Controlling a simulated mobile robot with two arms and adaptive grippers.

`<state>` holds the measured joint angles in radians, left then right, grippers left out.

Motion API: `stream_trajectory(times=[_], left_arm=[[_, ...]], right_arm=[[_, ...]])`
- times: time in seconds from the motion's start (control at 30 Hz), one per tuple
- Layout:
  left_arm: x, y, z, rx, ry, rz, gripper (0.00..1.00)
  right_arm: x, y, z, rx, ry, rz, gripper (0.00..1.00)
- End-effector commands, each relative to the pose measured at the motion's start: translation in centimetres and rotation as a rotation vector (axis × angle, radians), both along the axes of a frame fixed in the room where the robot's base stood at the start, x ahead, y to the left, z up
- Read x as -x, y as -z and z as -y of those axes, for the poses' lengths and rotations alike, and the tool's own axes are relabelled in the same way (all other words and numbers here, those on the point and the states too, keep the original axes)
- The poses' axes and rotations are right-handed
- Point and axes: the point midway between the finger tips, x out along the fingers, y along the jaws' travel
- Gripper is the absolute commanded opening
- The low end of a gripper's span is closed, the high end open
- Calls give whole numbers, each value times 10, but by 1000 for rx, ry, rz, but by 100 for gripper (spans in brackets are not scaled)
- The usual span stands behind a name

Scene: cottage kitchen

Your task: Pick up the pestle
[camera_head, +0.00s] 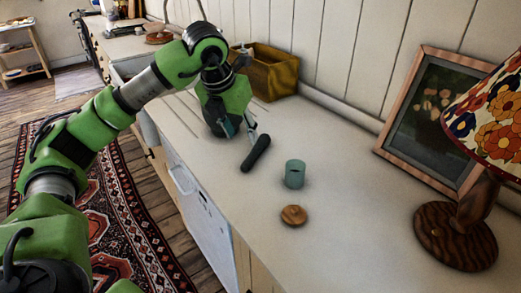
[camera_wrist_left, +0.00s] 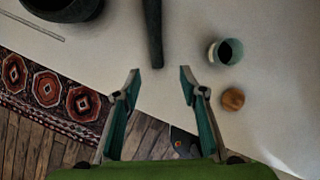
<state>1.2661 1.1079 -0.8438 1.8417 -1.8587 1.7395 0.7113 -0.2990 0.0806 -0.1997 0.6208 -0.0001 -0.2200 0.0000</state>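The pestle (camera_head: 256,153) is a dark, slim rod lying on the pale counter near its front edge. In the left wrist view the pestle (camera_wrist_left: 154,30) runs up from just beyond the fingertips, its near end lined up with the gap between them. My left gripper (camera_head: 240,129) is at the pestle's far end in the head view; in the left wrist view the gripper (camera_wrist_left: 159,75) is open with nothing between its fingers. A dark round vessel (camera_wrist_left: 62,6), perhaps the mortar, is partly cut off at upper left. My right gripper is not in view.
A teal cup (camera_head: 295,174) and a small round wooden piece (camera_head: 293,215) stand close to the pestle. A wooden box (camera_head: 272,72) is against the wall. A framed picture (camera_head: 432,118) and a lamp (camera_head: 457,235) are at right. The counter between is clear.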

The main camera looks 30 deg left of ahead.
Motion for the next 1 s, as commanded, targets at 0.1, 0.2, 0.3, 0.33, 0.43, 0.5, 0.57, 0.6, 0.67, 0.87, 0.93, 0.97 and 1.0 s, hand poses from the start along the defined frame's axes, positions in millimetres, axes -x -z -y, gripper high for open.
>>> stream_trajectory(times=[0.1, 0.2, 0.3, 0.33, 0.43, 0.5, 0.57, 0.6, 0.67, 0.87, 0.93, 0.97, 1.0], left_arm=[[-2, 9, -9, -19, -22, -10, 38], [-9, 27, -10, -18, -21, -11, 38], [-17, 46, -10, -16, -20, -11, 38], [-19, 51, -11, -17, -21, -12, 38], [-25, 65, -11, -15, -19, -9, 38], [-28, 72, -11, -16, -19, -9, 38], [-30, 75, -11, -16, -18, -7, 38], [-31, 77, -11, -16, -17, -7, 38], [-33, 80, -11, -16, -17, -8, 38], [-47, 104, -11, -14, -17, -10, 38], [-51, 114, -12, -15, -17, -9, 38], [-52, 117, -12, -15, -17, -9, 38], [-53, 120, -12, -15, -17, -8, 38]], right_arm=[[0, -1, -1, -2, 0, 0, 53], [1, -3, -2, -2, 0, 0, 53], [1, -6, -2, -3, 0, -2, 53], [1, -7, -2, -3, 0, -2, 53], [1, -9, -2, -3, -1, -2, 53], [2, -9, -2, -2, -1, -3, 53], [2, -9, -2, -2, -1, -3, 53], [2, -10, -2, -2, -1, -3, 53], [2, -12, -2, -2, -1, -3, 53], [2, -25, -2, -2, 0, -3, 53], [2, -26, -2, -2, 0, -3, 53], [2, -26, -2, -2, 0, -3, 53], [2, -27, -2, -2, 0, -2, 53]])
